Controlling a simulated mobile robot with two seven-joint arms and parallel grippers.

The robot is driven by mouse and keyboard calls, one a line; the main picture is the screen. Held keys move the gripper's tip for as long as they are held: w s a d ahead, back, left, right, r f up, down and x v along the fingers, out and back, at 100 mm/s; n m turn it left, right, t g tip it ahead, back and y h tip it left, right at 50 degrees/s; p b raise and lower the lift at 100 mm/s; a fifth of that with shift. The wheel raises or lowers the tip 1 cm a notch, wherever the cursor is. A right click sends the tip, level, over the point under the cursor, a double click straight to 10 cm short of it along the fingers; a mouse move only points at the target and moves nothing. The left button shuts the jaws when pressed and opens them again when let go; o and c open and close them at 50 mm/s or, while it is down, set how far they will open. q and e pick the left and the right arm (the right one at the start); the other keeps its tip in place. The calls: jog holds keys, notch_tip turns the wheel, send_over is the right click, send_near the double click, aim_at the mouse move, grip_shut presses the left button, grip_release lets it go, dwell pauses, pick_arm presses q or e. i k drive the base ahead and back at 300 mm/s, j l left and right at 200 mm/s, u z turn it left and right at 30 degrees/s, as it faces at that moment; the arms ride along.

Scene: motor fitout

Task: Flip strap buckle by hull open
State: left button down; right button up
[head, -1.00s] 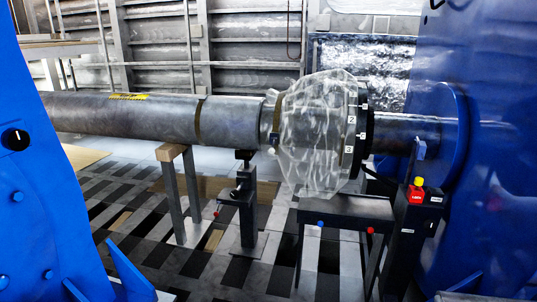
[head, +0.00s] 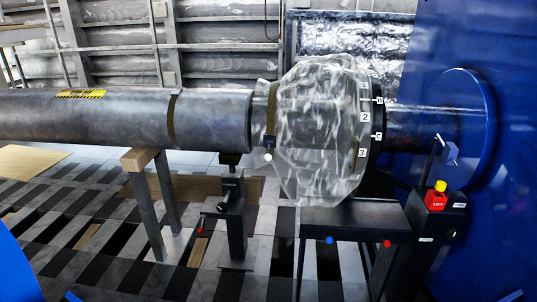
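A clear, crinkled plastic cover (head: 318,125) is wrapped around a coupling on the shaft line. A brown strap (head: 271,115) circles its left end, with a small pale piece (head: 262,86) at the top and a white knob (head: 268,156) low on the near side. A dark ring (head: 376,120) with numbered white tags sits at the cover's right end. I cannot tell which small part is the buckle or whether it is open or shut. Neither gripper can be made out; small blue tips at the bottom edge are too cropped to identify.
A grey shaft (head: 110,115) rests on a wood-topped stand (head: 145,160). A dark bench (head: 350,218) stands below the cover, with a red and yellow button box (head: 436,197) at its right. A blue wall (head: 475,60) closes the right side. Patterned floor lies in front.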

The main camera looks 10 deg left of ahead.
aim_at(267, 157)
jog(key=i+j+z, duration=0.1)
jog(key=i+j, duration=0.15)
jog(key=i, duration=0.2)
jog(key=i+j+z, duration=0.1)
jog(key=i+j, duration=0.2)
jog(key=i, duration=0.15)
